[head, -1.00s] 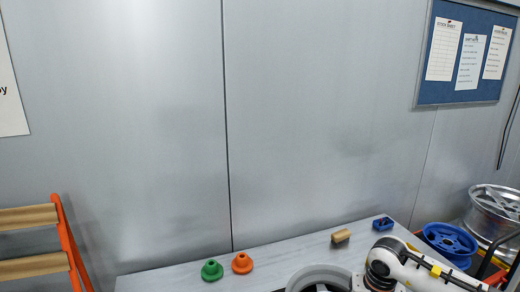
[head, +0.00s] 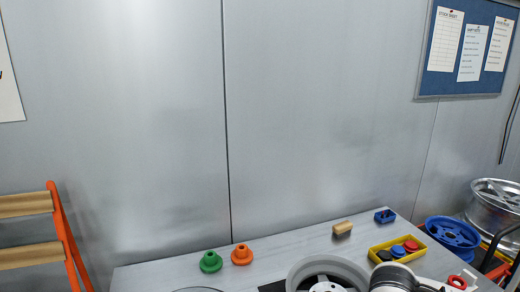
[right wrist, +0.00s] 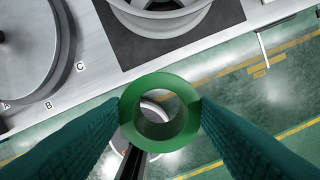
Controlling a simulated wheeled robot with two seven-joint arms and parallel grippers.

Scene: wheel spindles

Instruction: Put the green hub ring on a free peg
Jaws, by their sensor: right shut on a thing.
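My right gripper (right wrist: 160,125) is shut on the green hub ring (right wrist: 160,84). The ring sits between the two teal fingers in the right wrist view, its hole facing the camera. The floor shows beyond it, and the bench edge lies above it in the picture. A grey round disc (right wrist: 45,45) is on the bench at the upper left, beside letter labels A, B and C. I cannot make out clear free pegs. In the head view, the held ring and right fingers are out of sight. My left gripper is not in view.
A green flanged piece (head: 210,262) and an orange one (head: 242,255) stand on the bench. A grey wheel (head: 345,268) is to their right. A yellow tray (head: 373,251) holds small black, blue and red parts. A wooden block (head: 342,229) and a blue block (head: 385,216) lie behind.

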